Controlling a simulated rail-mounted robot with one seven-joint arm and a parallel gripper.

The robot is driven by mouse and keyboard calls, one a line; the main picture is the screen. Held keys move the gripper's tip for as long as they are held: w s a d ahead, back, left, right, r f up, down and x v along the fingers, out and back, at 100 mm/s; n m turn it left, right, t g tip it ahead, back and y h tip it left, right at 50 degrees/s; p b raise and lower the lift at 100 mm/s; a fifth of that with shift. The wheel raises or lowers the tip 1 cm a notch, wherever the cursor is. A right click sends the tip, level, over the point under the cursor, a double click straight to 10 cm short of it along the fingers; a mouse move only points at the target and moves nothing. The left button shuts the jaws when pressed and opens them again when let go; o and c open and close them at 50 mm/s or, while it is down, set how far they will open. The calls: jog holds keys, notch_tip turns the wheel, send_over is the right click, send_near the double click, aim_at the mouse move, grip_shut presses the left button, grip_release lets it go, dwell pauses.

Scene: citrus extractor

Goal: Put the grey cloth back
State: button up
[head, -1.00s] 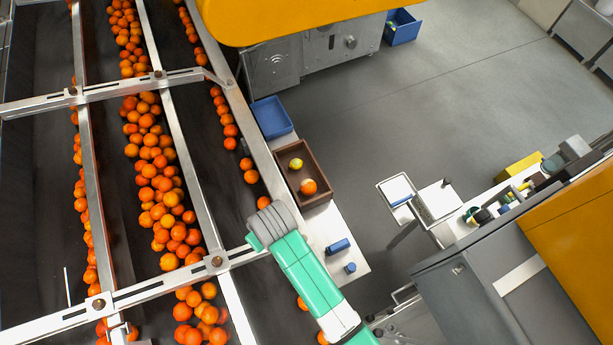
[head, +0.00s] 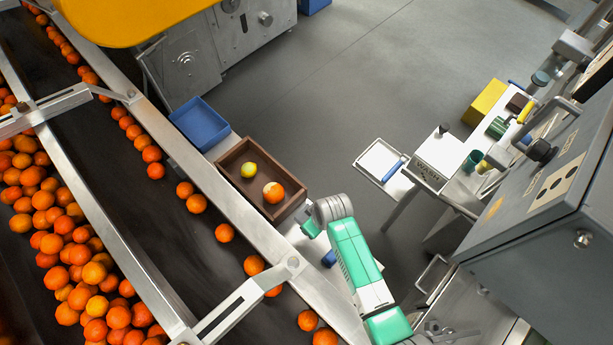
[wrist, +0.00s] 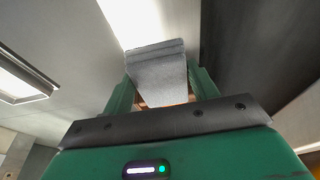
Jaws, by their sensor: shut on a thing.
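The grey cloth (wrist: 158,75) shows in the wrist view as a folded, thick pad between the two dark green fingers of my gripper (wrist: 162,92). The gripper is shut on it, and the cloth sticks out beyond the fingers. Behind it are a ceiling and a bright lamp, so the cloth is held up clear of any surface. In the head view the end of my arm, with a green part of my gripper (head: 311,226), is over the side bench by the conveyor, near the brown box. The cloth cannot be made out there.
A brown box (head: 226,160) with a yellow and an orange fruit and a blue bin (head: 199,124) stand beside the conveyor (head: 190,235). To the right are a white tray (head: 369,172) with a blue item, a white box (head: 440,157), a yellow box (head: 485,102) and a grey control cabinet (head: 525,215).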

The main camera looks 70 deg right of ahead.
notch_tip(320, 180, down, 6)
jog(key=b, duration=0.3)
jog(key=shift+s+a, duration=0.1)
jog(key=shift+s, duration=0.05)
jog(key=shift+f+b, duration=1.25)
jog(key=shift+f, duration=0.7)
jog(key=shift+f, duration=0.2)
jog(key=o, duration=1)
jog(key=shift+o, duration=0.2)
jog(key=shift+r, duration=0.1)
jog(key=p+v, duration=0.6)
jog(key=v, duration=0.6)
